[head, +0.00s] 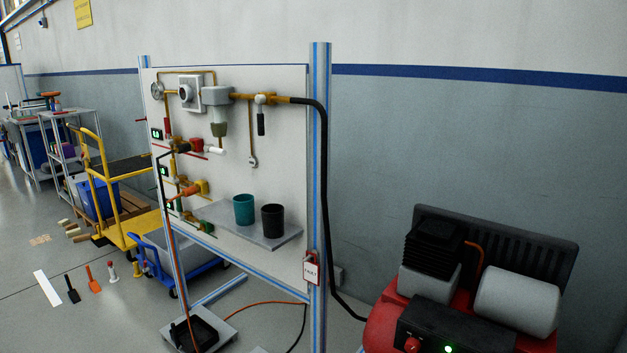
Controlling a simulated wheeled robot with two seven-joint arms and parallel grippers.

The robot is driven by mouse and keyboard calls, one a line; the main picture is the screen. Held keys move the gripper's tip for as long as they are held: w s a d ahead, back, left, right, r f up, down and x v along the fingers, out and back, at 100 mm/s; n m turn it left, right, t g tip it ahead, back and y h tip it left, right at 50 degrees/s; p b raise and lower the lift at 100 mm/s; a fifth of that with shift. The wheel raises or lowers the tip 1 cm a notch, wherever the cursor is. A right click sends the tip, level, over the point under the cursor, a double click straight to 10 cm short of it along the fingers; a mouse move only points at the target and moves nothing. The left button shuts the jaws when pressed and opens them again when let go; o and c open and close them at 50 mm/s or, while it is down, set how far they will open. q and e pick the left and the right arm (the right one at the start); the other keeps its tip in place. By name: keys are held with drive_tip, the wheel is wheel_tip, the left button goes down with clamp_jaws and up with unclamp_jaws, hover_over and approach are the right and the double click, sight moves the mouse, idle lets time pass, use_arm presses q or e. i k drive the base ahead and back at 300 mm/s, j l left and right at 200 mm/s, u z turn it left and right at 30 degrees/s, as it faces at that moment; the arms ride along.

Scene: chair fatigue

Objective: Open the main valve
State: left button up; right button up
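A white panel (285,190) in a blue-and-silver frame carries brass pipes and fittings. Near its top right, a valve (260,99) sits on the horizontal brass pipe (280,99), with a black lever (261,124) hanging straight down, across the pipe. I take this as the main valve; no label on it can be read. A black hose (324,180) leads from the pipe's right end down towards the red compressor (385,322). Neither of my grippers is in view.
A shelf (285,238) on the panel holds a teal cup (243,210) and a black cup (273,221). Hoses cross the floor. A yellow cart (120,210) and loose tools stand at left.

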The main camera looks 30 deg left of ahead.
sight(260, 118)
drive_tip(key=k+j+u, duration=0.1)
drive_tip(key=u, duration=0.35)
drive_tip(key=k+j+u, duration=0.15)
drive_tip(key=u, duration=0.7)
drive_tip(key=l, duration=0.2)
drive_tip(key=i+l, duration=0.15)
drive_tip(key=l+u, duration=0.05)
drive_tip(key=l, duration=0.05)
